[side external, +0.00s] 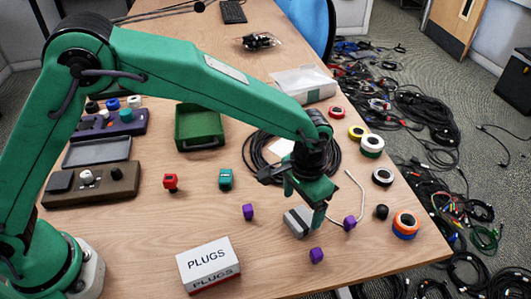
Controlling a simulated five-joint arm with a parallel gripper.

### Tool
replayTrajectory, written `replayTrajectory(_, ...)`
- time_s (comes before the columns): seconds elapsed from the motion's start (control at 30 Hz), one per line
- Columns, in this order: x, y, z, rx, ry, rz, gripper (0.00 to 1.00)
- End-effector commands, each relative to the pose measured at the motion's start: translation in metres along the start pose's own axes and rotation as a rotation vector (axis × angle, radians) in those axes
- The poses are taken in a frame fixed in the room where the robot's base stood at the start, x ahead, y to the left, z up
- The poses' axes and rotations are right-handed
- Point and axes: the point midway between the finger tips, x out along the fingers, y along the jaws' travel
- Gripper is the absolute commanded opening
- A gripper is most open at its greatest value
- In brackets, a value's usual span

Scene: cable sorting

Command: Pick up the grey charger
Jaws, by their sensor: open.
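The grey charger (296,221) is a small two-tone grey block on the wooden table, right of the middle in the side external view. A thin white cable (357,187) curves on the table to its right. My gripper (303,212) is open and points down right at the charger, with a green finger in front of the charger's right side. Part of the charger is hidden by that finger. I cannot tell whether the fingers touch it.
Purple plugs (316,255) lie close around the charger. A white box marked PLUGS (208,264) stands at the front. A black cable coil (262,150) lies behind my gripper. Tape rolls (405,224) line the right edge. A green tray (199,127) sits further back.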

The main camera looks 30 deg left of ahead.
Motion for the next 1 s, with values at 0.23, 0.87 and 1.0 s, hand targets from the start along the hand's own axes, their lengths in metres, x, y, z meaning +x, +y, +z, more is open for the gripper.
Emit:
replayTrajectory(0.23,0.013,0.0,0.0,0.0,-0.003,-0.001,0.82)
replayTrajectory(0.87,0.052,0.001,-0.002,0.0,0.0,0.0,0.82)
replayTrajectory(1.0,0.052,0.001,-0.002,0.0,0.0,0.0,0.82)
